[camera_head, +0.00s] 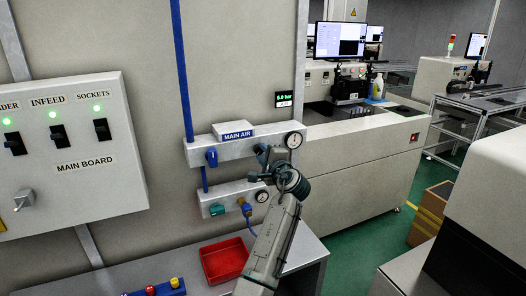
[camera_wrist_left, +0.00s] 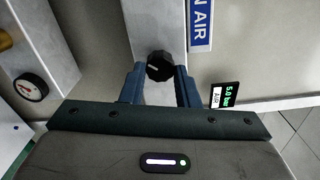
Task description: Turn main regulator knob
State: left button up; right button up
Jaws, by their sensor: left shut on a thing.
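The MAIN AIR panel (camera_head: 228,145) is a light grey bar on the wall, with a blue knob (camera_head: 211,156) at its left and a round gauge (camera_head: 293,140) at its right. My left gripper (camera_head: 264,158) reaches up to the panel between these two. In the left wrist view, the black ribbed main regulator knob (camera_wrist_left: 159,66) sits between the two blue fingers of my left gripper (camera_wrist_left: 160,78), which is shut on it. In the head view the gripper mostly hides this knob. My right gripper is not in view.
A small green display (camera_head: 284,99) seems to read 5.0 bar. A red tray (camera_head: 224,268) stands on the bench below. A switch box (camera_head: 70,150) is at left.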

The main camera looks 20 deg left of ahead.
pick_arm(q)
jog(key=shift+f, duration=0.1)
dwell(0.4)
jog(key=o, duration=1)
jog(key=shift+c, duration=0.2)
